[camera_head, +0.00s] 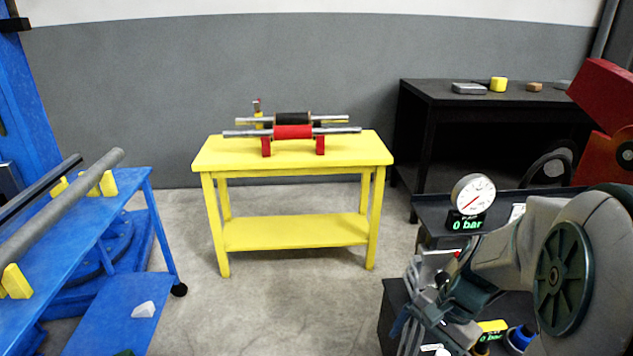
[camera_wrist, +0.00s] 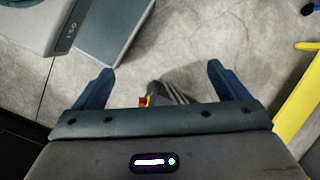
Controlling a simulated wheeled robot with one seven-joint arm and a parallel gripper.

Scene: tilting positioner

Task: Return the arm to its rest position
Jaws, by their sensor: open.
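My arm shows at the right of the head view, folded low in front of a dark bench. In the wrist view my gripper (camera_wrist: 159,72) has its two blue fingers spread wide apart, and nothing is held between them. The fingers point over bare concrete floor. A small grey ribbed thing with red and yellow bits shows between and beyond the fingers; I cannot tell what it is. In the head view the gripper's outline is hard to separate from the clutter around it.
A dark bench (camera_head: 508,202) with a round gauge (camera_head: 473,193) reading 0 bar stands close by my arm. A yellow table (camera_head: 295,150) holding rollers stands mid-scene. A blue cart (camera_head: 112,205) with bars is left. A black table (camera_head: 440,92) stands behind. Floor between is clear.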

